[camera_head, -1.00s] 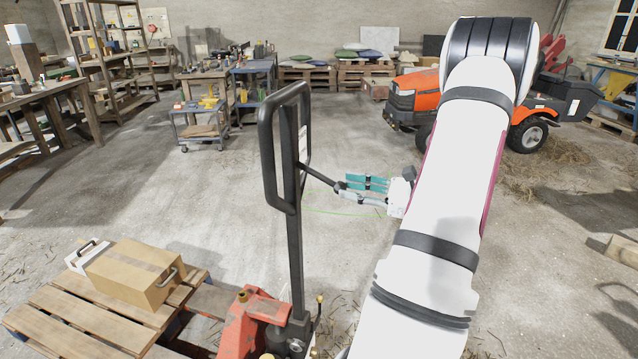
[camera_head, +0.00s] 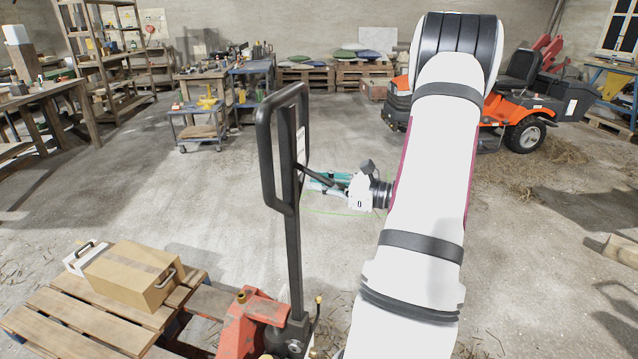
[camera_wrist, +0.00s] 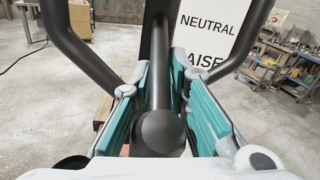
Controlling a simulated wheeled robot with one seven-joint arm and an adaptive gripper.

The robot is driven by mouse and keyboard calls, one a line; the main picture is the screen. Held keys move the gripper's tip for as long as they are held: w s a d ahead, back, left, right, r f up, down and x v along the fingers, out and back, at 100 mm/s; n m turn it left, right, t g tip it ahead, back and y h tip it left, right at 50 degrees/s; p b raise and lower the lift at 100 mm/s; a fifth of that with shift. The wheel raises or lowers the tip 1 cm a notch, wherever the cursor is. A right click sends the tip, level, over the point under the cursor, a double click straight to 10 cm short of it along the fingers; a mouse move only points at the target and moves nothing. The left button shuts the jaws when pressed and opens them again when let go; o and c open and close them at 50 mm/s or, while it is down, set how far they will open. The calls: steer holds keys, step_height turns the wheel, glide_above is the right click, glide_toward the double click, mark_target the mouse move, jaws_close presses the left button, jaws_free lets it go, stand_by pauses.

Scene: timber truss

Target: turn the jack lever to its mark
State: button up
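The jack's black lever (camera_wrist: 160,80) ends in a round dark knob (camera_wrist: 160,131) and points toward the wrist camera. My gripper (camera_wrist: 162,68) is open, with one teal-padded finger on each side of the lever; narrow gaps show between pads and bar. In the head view my gripper (camera_head: 312,183) is just right of the jack's upright handle (camera_head: 278,150), covering most of the lever. A white plate (camera_wrist: 225,30) behind the right finger reads "NEUTRAL" and, partly hidden, "AISE". I cannot make out a mark line.
The red jack base (camera_head: 250,322) stands beside a wooden pallet (camera_head: 85,325) carrying a cardboard box (camera_head: 130,275). The handle loop's bars flank my gripper closely. An orange mower (camera_head: 520,120) and a blue cart (camera_head: 198,125) stand farther back. Open concrete floor lies between.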

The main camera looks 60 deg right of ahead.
jaws_close()
steer(key=r+g+p, duration=0.2)
steer(key=p, duration=0.1)
steer(key=shift+s+h, duration=0.3)
steer(key=shift+s, duration=0.1)
steer(key=shift+s+d+r+g+p, duration=0.15)
steer(key=shift+r+g+p, duration=0.25)
steer(key=shift+g+p, duration=0.5)
steer(key=shift+g+h, duration=0.3)
steer(key=shift+g, duration=0.2)
steer(key=o, duration=0.7)
jaws_free()
steer(key=shift+s, duration=0.1)
steer(key=v, duration=1.2)
